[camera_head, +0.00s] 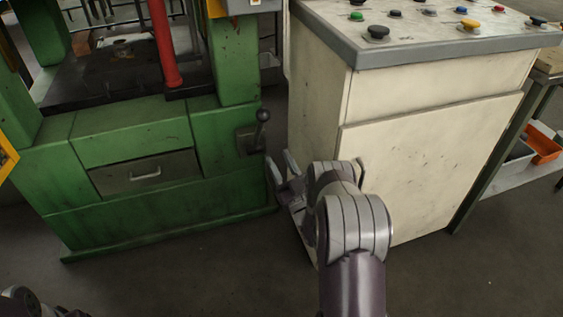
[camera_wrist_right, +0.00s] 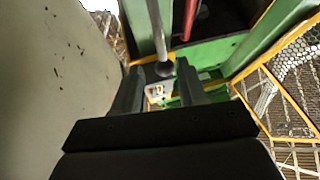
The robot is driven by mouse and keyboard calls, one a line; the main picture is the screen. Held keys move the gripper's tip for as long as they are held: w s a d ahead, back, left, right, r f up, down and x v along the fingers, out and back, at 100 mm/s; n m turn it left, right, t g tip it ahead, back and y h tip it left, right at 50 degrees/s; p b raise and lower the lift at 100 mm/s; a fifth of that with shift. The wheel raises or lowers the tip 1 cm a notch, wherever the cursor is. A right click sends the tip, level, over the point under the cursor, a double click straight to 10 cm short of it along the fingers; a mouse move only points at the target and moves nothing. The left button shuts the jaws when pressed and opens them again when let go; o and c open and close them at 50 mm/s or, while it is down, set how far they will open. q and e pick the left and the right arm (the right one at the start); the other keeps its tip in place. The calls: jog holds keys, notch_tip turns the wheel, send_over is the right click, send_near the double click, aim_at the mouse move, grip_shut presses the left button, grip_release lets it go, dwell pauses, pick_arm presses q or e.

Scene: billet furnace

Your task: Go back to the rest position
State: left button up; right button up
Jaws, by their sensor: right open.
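My right gripper (camera_head: 280,163) is in front of the left side of the cream control cabinet, close to the lever (camera_head: 262,130) on the green machine. In the right wrist view the two dark fingers (camera_wrist_right: 158,88) are apart, with nothing held between them. The lever's dark knob (camera_wrist_right: 164,69) and its grey rod show just past the fingertips; I cannot tell whether they touch. A dark piece of my left arm shows at the bottom left corner of the head view; its gripper is not visible.
The green machine (camera_head: 130,220) with a drawer (camera_head: 145,173) stands left. The cream cabinet (camera_head: 420,150) with several coloured buttons stands right, close to my right arm. An orange bin (camera_head: 542,145) sits on a shelf at the far right. Floor in front of the green machine is clear.

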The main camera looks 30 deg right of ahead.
jog(key=shift+s+f, duration=0.3)
jog(key=shift+s, duration=0.1)
